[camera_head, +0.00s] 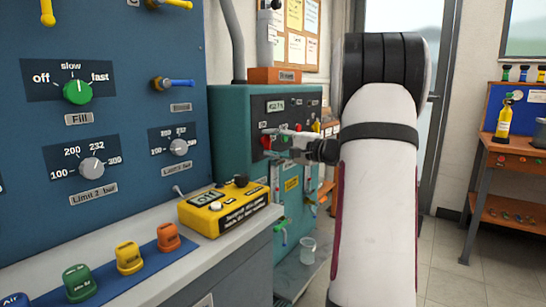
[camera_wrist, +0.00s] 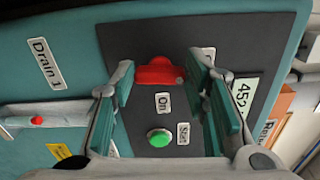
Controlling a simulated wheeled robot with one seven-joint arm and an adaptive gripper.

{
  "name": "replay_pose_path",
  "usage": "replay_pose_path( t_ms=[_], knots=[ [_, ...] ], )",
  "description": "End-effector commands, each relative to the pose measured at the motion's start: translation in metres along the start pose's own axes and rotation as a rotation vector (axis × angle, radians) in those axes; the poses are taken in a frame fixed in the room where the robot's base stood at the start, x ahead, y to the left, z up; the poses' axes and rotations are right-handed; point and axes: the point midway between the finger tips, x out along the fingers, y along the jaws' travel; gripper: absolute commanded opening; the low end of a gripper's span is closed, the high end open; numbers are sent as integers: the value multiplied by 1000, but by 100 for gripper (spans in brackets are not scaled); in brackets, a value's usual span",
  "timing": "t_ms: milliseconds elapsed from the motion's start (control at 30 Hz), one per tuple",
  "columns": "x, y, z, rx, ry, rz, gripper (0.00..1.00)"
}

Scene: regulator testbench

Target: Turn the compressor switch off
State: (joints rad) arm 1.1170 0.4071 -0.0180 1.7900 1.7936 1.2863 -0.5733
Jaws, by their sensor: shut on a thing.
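The compressor switch is a red knob (camera_wrist: 157,72) on the dark panel (camera_wrist: 120,40) of a teal cabinet. In the wrist view the label "On" (camera_wrist: 163,102) is just below it, and a second label by the right finger is partly hidden. My gripper (camera_wrist: 162,70) has one finger on each side of the knob and is shut on it. In the head view my gripper (camera_head: 273,139) reaches the cabinet (camera_head: 228,125) from the right, with the red knob (camera_head: 265,142) at its fingertips.
A green button (camera_wrist: 160,138) marked "Start" is close by, between the fingers. A display (camera_wrist: 243,93) is right of the gripper. In the head view a yellow box (camera_head: 228,208) and coloured caps (camera_head: 129,257) stand on the grey bench. A beaker (camera_head: 308,250) stands lower down.

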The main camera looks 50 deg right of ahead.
Motion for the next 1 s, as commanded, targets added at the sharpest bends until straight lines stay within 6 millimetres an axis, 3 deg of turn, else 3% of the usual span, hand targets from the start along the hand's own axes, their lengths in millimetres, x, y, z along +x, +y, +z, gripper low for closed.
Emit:
replay_pose_path(
  t_ms=[800,833,900,1000],
  knots=[
    [0,2,0,-99,-1,4,14],
    [0,2,0,-99,-1,3,46],
    [0,2,0,-99,-1,3,62],
    [0,2,0,-99,-1,2,62]
  ],
)
